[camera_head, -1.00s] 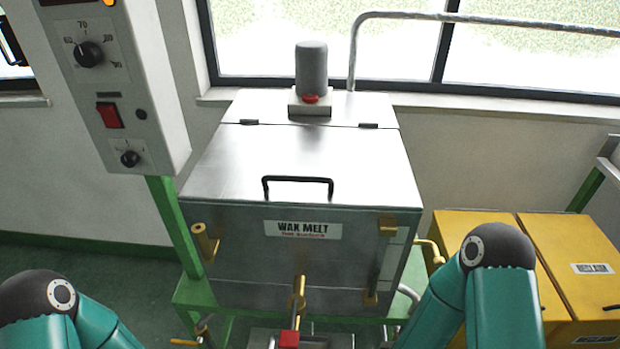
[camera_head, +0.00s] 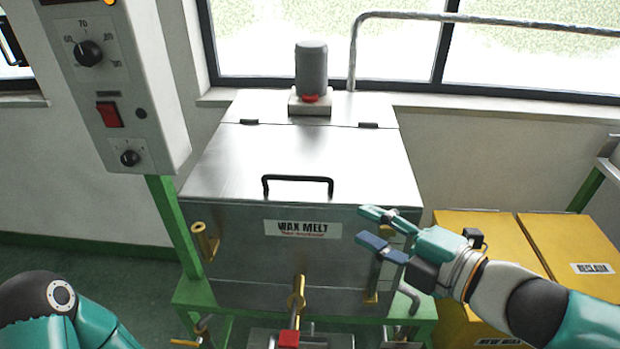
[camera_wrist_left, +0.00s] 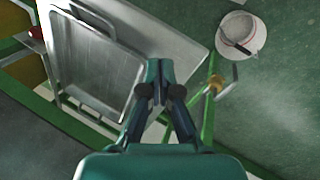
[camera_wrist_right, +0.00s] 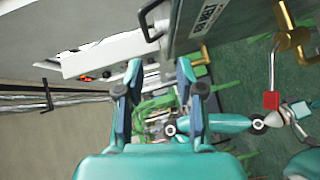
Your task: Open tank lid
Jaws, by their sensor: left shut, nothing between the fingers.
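The wax melt tank (camera_head: 245,262) is a grey metal box on a green frame. Its lid (camera_head: 300,155) lies closed, with a black bar handle (camera_head: 298,180) near its front edge and two hinges at the back. My right gripper (camera_head: 368,228) is open and empty, to the right of the handle and in front of the tank's right side, apart from the handle. In the right wrist view its fingers (camera_wrist_right: 160,78) are spread, and the handle (camera_wrist_right: 148,22) shows above them. My left gripper (camera_wrist_left: 158,75) is shut and empty, above a metal tray; the head view does not show its fingers.
A control box (camera_head: 115,85) with knobs and a red switch stands at the left. Yellow bins (camera_head: 565,240) stand at the right. A grey motor (camera_head: 311,65) rises behind the lid. A brass valve with a red handle (camera_head: 289,339) sits below the tank front. A metal tray (camera_wrist_left: 95,65) lies below my left gripper.

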